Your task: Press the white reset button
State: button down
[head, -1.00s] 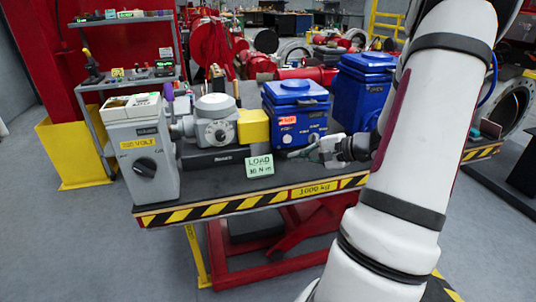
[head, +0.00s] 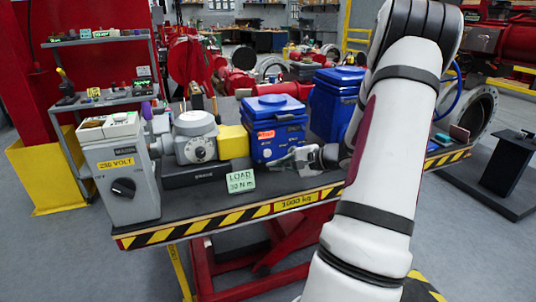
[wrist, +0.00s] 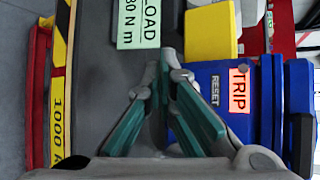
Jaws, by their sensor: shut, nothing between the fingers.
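The blue actuator box (head: 275,126) stands on the bench with a red-orange TRIP label (head: 266,134) on its front. In the wrist view its face (wrist: 205,72) carries a RESET label (wrist: 214,90) beside the TRIP label (wrist: 239,90). A small white spot (head: 267,153) low on the front in the head view looks like the reset button. In the wrist view I cannot make out the button; a finger covers part of the face. My gripper (head: 277,161) is shut and empty, in front of the box's lower front. Its fingertips (wrist: 171,73) meet beside the box; contact is unclear.
A green LOAD card (head: 241,181) stands left of my gripper. The grey 230 VOLT unit (head: 122,170), a grey gearbox with dial (head: 196,137) and a yellow block (head: 232,141) are further left. A second blue box (head: 334,100) is behind my arm. The bench front (head: 215,212) is striped.

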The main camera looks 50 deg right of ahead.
jog(key=w+d, duration=0.1)
jog(key=w, duration=0.1)
jog(key=w+d, duration=0.1)
jog(key=shift+w+d+b, duration=0.15)
jog(key=shift+w+b, duration=0.2)
jog(key=shift+b, duration=0.05)
jog(key=shift+w, duration=0.15)
dwell(1.1)
jog(key=shift+w+d+b, duration=0.2)
jog(key=shift+w+b, duration=0.05)
jog(key=shift+b, duration=0.05)
jog(key=shift+w+d, duration=0.25)
jog(key=shift+w, duration=0.1)
dwell(0.8)
jog(key=shift+s, duration=0.1)
jog(key=shift+s+a+b, duration=0.3)
jog(key=shift+s+a, duration=0.15)
jog(key=shift+s, duration=0.2)
jog(key=shift+s+a, duration=0.45)
jog(key=shift+s, duration=0.25)
jog(key=shift+s+a, duration=0.4)
jog(key=shift+s, duration=0.35)
jog(key=shift+s+a, duration=0.45)
jog(key=shift+s, duration=0.25)
